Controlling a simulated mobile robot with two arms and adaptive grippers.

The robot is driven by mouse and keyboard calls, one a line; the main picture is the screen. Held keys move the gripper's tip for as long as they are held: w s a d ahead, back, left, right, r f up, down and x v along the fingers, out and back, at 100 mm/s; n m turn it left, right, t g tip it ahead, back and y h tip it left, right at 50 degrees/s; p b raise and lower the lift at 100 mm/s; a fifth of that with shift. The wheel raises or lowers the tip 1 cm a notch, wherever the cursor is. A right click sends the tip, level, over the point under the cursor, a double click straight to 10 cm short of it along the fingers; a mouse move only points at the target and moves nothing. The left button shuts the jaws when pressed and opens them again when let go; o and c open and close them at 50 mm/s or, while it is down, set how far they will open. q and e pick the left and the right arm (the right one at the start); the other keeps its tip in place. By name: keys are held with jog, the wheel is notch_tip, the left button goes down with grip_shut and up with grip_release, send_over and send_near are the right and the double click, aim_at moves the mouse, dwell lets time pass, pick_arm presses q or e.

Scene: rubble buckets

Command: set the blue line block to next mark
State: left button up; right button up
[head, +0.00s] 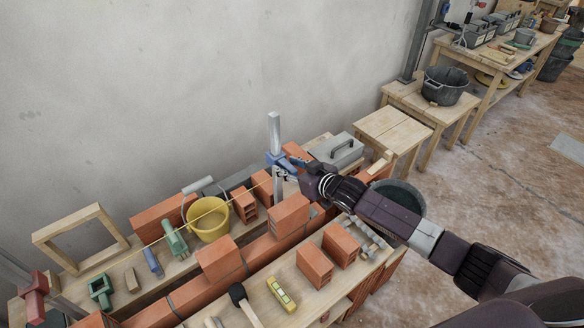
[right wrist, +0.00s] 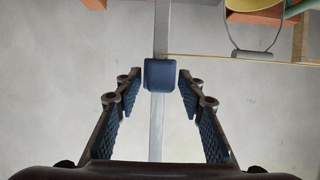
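The blue line block (head: 273,158) sits on an upright grey metal post (head: 274,132) near the wall. In the right wrist view the blue line block (right wrist: 160,75) is on the post, with a yellow string leading off to the right. My right gripper (head: 284,168) is at the post. In its wrist view the right gripper (right wrist: 159,82) is open, one finger on each side of the block, with a gap visible on both sides. Any marks on the post are too small to make out. My left gripper is not in view.
A yellow bucket (head: 208,220), orange bricks (head: 288,214) and hand tools crowd the bench left of the arm. A grey box with a handle (head: 338,149) stands just right of the post. A red block (head: 34,284) is at the far left.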

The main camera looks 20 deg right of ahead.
jog(key=v, duration=1.2)
